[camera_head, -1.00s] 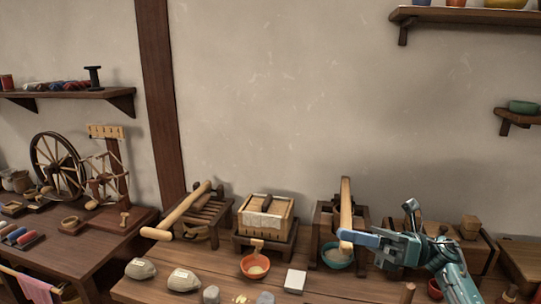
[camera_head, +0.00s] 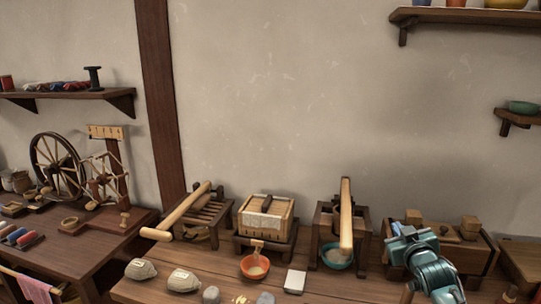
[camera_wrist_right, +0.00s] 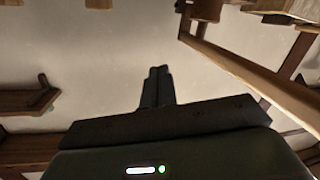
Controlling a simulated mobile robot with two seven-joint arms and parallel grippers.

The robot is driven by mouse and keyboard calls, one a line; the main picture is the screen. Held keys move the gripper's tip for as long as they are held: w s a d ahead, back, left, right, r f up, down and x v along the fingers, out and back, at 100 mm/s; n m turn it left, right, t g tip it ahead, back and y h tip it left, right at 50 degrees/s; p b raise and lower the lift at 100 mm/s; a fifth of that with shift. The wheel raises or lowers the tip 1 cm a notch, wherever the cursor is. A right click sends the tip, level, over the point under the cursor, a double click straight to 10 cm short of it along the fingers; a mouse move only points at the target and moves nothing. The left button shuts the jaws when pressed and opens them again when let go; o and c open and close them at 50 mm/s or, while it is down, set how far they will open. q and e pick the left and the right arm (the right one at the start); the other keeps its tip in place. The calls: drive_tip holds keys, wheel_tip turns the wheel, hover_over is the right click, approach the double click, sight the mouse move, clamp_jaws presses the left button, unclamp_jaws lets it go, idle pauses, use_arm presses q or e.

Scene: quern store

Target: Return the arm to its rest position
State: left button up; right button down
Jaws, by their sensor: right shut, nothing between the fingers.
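My right gripper (camera_wrist_right: 157,82) is shut and empty, its two dark fingers together in the wrist view against the pale wall. In the head view, my teal right arm rises from the lower right, with the gripper end (camera_head: 410,235) in front of the wooden box at the right of the bench. The fingers are hard to make out there. The gripper stands apart from the wooden lever (camera_head: 346,215) on the press frame to its left. My left gripper is not in view.
A teal bowl (camera_head: 337,258) sits under the press frame. An orange bowl (camera_head: 254,267), a crate (camera_head: 266,215) and several grey sacks stand farther left on the bench. A wall shelf (camera_head: 455,18) is at the upper right. The wall space above the bench is clear.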

drive_tip(key=s+a+f+n+g+y, duration=0.1)
drive_tip(key=s+a+f+g, duration=0.1)
drive_tip(key=s+a+f, duration=0.55)
drive_tip(key=s+a+f+g+y, duration=0.15)
drive_tip(key=s+a+f, duration=0.25)
drive_tip(key=s+f, duration=0.6)
drive_tip(key=s+a+f, duration=0.1)
drive_tip(key=s+a, duration=0.1)
drive_tip(key=s, duration=0.4)
drive_tip(key=s+a+f+g+y, duration=0.1)
drive_tip(key=s+a, duration=0.2)
drive_tip(key=s, duration=0.4)
drive_tip(key=s+a+f+m+g+y, duration=0.1)
drive_tip(key=s+a+f, duration=0.1)
drive_tip(key=s, duration=0.5)
drive_tip(key=shift+a, duration=0.25)
drive_tip(key=shift+f+g, duration=0.1)
drive_tip(key=shift+g, duration=0.15)
